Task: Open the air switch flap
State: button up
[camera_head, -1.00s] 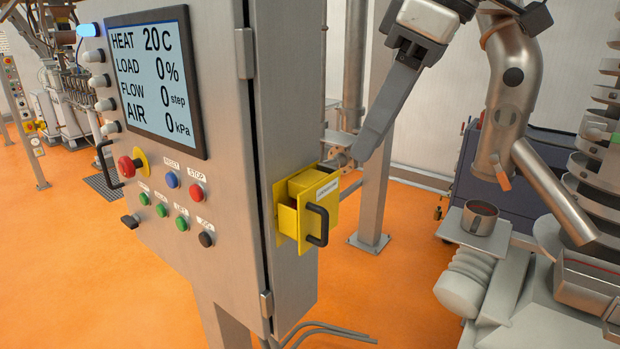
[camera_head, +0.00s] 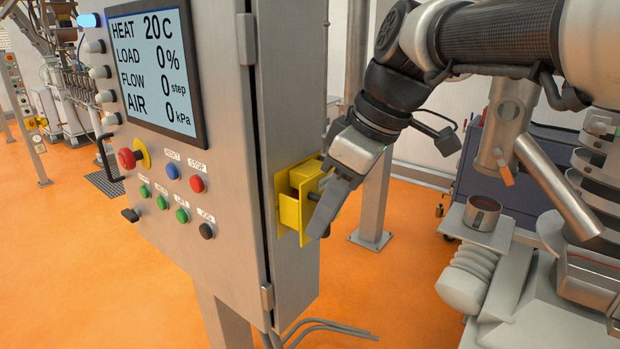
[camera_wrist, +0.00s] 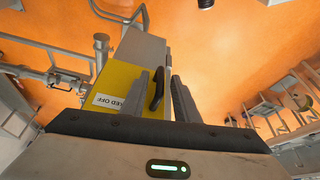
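The yellow air switch box (camera_head: 289,210) is on the right side of the grey control cabinet, and its flap faces right. In the wrist view the yellow flap (camera_wrist: 121,78) carries a white label ending in "ED OFF" and a black handle (camera_wrist: 156,90). My gripper (camera_head: 322,228) is in front of the flap and hides most of it and the handle in the head view. In the wrist view my gripper's two fingers (camera_wrist: 165,84) are apart, with the handle seen between them, nearer the left finger. I cannot tell whether they touch it.
The cabinet (camera_head: 232,180) has a screen (camera_head: 157,75) and several buttons on its front. A metal post (camera_head: 373,195) stands behind my gripper. Machinery with a metal cup (camera_head: 482,214) is to the right. Orange floor is open below the box.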

grip_shut()
dwell(0.3)
